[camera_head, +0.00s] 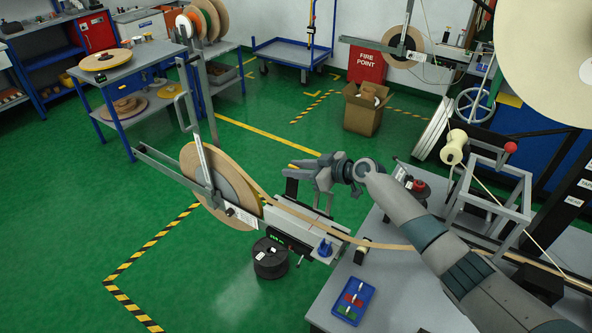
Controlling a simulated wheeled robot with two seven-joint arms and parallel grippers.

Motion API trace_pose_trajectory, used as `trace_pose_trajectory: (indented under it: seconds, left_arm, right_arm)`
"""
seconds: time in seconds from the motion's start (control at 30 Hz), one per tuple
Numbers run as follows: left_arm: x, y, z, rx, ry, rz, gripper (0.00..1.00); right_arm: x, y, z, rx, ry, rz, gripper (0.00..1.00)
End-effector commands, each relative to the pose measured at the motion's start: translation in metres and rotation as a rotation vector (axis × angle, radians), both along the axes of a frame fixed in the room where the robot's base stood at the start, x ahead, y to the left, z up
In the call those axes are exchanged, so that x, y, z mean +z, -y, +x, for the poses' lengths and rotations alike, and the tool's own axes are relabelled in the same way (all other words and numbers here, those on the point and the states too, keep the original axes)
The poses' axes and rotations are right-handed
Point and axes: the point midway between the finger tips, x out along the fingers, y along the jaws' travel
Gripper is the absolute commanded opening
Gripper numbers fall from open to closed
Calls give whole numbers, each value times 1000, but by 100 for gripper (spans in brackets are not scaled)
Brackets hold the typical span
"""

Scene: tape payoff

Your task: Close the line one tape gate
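The tape payoff stand carries a large tan tape reel (236,182) with a grey hub, standing on edge left of centre. A grey upright bar with a loop handle (183,112) rises beside the reel. A long grey arm (165,172) crosses low in front of it. I cannot tell for sure which of these is the line one tape gate. Tan tape runs from the reel toward the right, partly behind my arm. My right gripper (299,177) is to the right of the reel, above the payoff's guide unit (300,228), with its fingers apart and empty. My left gripper is out of view.
A grey bench (385,290) with a blue tray (353,301) is at lower right. A black spool (270,258) is on the floor below the payoff. A cardboard box (362,116) and a blue cart (290,52) stand behind. Green floor is clear at left.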

Motion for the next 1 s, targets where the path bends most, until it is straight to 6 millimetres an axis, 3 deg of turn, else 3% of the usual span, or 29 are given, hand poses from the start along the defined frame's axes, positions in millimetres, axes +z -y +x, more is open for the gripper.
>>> trace_pose_trajectory:
  seconds: [0.2, 0.3, 0.7, 1.0]
  left_arm:
    - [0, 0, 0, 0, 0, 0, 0]
    - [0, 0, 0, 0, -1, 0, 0]
    - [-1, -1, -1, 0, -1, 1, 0]
    - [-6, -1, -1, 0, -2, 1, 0]
  right_arm:
    - [0, 0, 0, 0, 0, 0, 25]
    - [0, 0, 0, 0, 0, 0, 1]
    - [0, 0, -2, -1, 18, -13, 0]
    - [2, -9, -13, -1, 125, -88, 0]
